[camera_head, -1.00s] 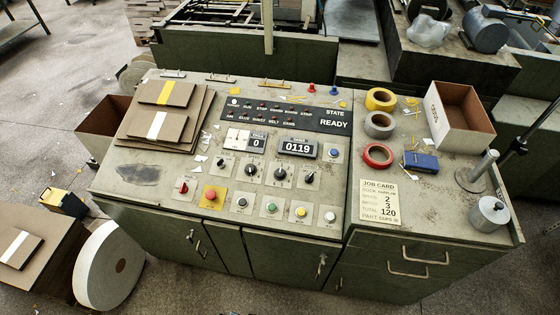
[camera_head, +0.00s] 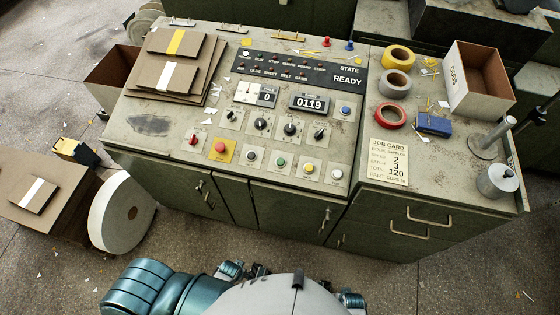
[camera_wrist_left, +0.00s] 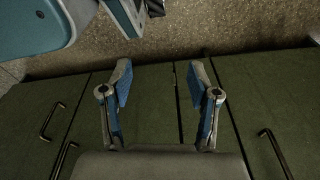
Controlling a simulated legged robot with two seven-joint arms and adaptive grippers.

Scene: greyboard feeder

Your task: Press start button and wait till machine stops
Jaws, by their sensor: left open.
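The control panel (camera_head: 235,178) is on the sloped top of a green machine cabinet. Its lower row has a green button (camera_head: 281,162), a dark button (camera_head: 252,158), a yellow button (camera_head: 309,168) and a white button (camera_head: 337,173). A red mushroom button (camera_head: 220,147) sits on a yellow plate. The state display (camera_head: 348,78) reads READY, and the counter (camera_head: 309,103) reads 0119. In the left wrist view my left gripper (camera_wrist_left: 160,80) is open and empty, in front of the green cabinet doors. My right gripper cannot be made out.
A job card (camera_head: 390,163) shows total 120. Tape rolls (camera_head: 391,116), a blue box (camera_head: 434,124) and an open carton (camera_head: 483,80) lie right of the panel. Greyboard stacks (camera_head: 165,75) are at the left. Cabinet handles (camera_head: 431,219) jut from the front.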

